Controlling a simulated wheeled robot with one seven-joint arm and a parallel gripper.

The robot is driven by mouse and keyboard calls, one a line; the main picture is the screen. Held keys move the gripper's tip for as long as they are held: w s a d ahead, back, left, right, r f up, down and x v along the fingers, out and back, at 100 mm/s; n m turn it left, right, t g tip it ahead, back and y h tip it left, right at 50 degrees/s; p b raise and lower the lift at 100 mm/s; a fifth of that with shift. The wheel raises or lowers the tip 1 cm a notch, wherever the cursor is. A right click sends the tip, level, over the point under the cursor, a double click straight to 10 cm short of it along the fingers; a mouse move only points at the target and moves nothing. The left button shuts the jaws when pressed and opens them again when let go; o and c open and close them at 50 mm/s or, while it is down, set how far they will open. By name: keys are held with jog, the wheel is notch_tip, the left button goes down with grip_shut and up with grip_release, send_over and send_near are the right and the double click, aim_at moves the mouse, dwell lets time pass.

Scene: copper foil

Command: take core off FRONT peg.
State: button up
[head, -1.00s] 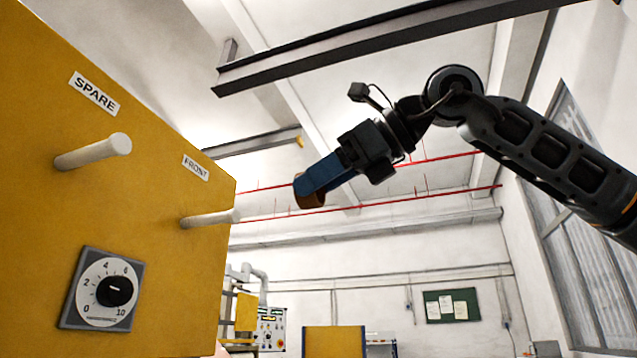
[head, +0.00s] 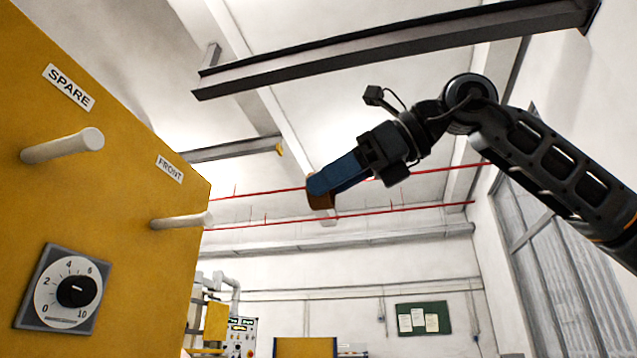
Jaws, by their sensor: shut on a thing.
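The FRONT peg (head: 180,221) is a pale rod sticking out of the yellow panel (head: 120,190) at the left, below the label FRONT (head: 169,168). It is bare. My gripper (head: 328,190) has blue fingers and is up and to the right of this peg, clear of it. It is shut on a brown, copper-coloured core (head: 321,201), which shows at the fingertips. The fingers hide part of the core.
A second bare peg (head: 62,146) sits under the label SPARE (head: 69,87). A dial (head: 68,290) is low on the panel. A grey overhead beam (head: 400,45) crosses above my arm. Open air lies between the panel and my gripper.

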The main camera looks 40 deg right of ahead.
jog(key=s+d, duration=0.5)
jog(key=s, duration=0.2)
jog(key=shift+s+d, duration=0.15)
jog(key=shift+s, duration=0.25)
dwell(0.3)
jog(key=shift+r, duration=0.1)
